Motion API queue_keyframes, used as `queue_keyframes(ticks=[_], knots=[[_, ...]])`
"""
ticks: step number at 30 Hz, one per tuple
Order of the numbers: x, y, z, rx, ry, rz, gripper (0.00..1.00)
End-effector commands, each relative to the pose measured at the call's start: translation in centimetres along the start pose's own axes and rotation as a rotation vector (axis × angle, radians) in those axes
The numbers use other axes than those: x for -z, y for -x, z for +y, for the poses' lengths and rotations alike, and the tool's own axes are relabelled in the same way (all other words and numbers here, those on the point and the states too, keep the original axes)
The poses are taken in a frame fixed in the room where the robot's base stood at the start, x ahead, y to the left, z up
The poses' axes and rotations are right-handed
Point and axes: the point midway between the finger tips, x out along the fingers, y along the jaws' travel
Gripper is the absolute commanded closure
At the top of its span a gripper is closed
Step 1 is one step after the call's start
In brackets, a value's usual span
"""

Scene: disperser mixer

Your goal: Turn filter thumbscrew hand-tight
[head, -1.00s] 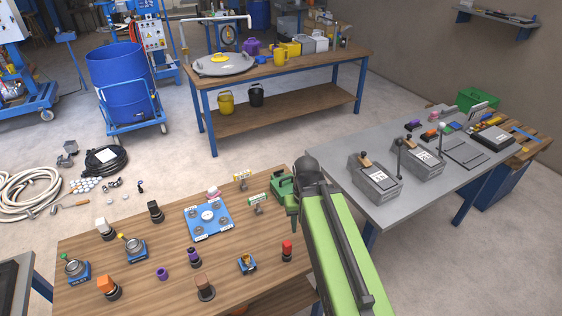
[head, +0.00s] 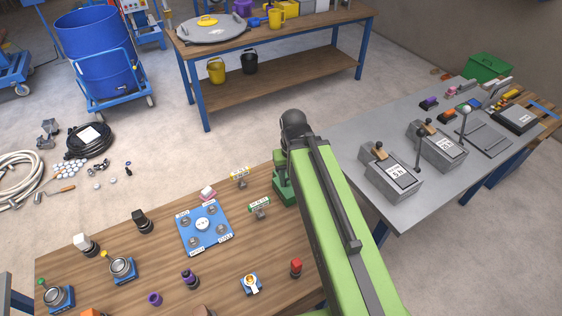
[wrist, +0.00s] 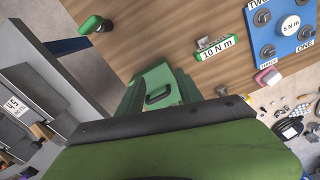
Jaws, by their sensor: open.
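I cannot single out the filter thumbscrew with certainty. On the wooden bench (head: 130,235) a blue plate (head: 190,240) carries several small dark knobs around a white dial. It also shows in the wrist view (wrist: 279,48), with tags such as TWO and ONE. A small stand with a green label (head: 260,207) stands right of the plate; its label reads 10 N m in the wrist view (wrist: 216,47). My green gripper (head: 287,185) is over the bench's far right edge, partly hidden by my arm. It is open (wrist: 157,90), beyond that stand, and nothing is clearly held.
A red-topped knob (head: 296,267), a blue base with a yellow top (head: 250,284) and several other knobs stand on the bench. A grey table (head: 400,215) with grey boxes is at right. Open floor lies between the benches.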

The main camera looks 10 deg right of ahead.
Motion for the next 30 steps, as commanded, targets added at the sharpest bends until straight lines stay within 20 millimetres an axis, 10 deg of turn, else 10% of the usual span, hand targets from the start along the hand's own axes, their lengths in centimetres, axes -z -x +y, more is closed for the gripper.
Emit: queue_keyframes(ticks=[12, 30], knots=[[14.1, 9.1, -0.2, 0.000, 0.281, 0.000, 0.31], [14.4, 3.4, -0.3, 0.000, 0.306, 0.001, 0.31]])
